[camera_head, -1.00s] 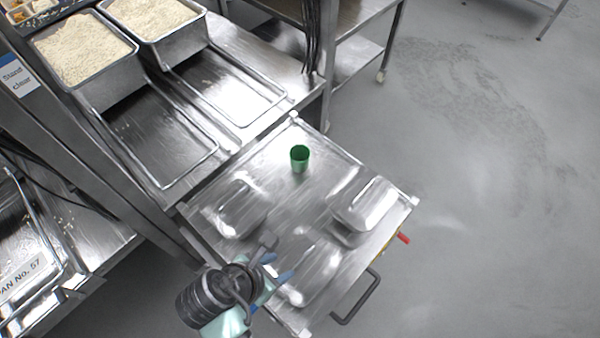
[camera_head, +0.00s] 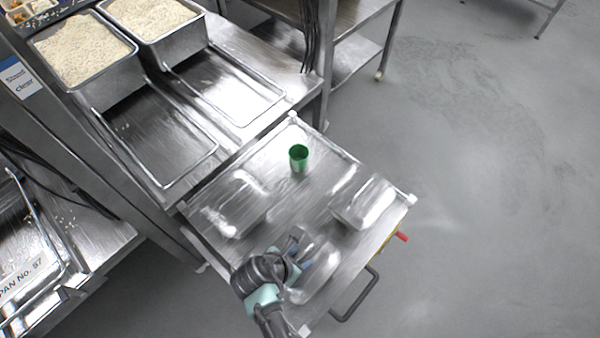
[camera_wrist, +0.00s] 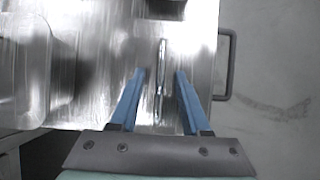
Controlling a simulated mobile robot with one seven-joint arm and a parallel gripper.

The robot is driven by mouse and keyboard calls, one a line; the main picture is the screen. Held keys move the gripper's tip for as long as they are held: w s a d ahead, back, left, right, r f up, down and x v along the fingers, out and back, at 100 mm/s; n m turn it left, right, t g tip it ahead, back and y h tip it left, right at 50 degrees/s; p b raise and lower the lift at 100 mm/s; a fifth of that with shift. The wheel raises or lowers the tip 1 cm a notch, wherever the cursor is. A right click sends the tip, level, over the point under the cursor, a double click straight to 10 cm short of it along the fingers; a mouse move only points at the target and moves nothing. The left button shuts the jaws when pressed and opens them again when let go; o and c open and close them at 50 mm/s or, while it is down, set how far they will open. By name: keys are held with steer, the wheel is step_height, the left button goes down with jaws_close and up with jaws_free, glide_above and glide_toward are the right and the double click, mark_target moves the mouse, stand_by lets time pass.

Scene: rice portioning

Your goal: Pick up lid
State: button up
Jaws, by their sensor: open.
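The lid (camera_head: 322,278) looks like a shiny metal piece lying on the cart top near its front edge, partly hidden by my arm in the head view. In the wrist view a thin upright strip, which looks like the lid's handle (camera_wrist: 161,66), stands between my blue fingers. My gripper (camera_wrist: 160,76) is open, with a finger on each side of the strip and a gap on both sides. In the head view my gripper (camera_head: 303,257) is over the lid, and its fingertips are hard to make out.
The metal cart (camera_head: 290,205) also carries a left metal pan (camera_head: 232,207), a right metal pan (camera_head: 362,203) and a green cup (camera_head: 299,158). A black cart handle (camera_head: 358,297) sticks out at the front. Rice bins (camera_head: 85,50) stand on the counter behind.

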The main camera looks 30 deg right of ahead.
steer(key=shift+d+f, duration=0.15)
steer(key=shift+f, duration=0.15)
jaws_close()
stand_by(1.3)
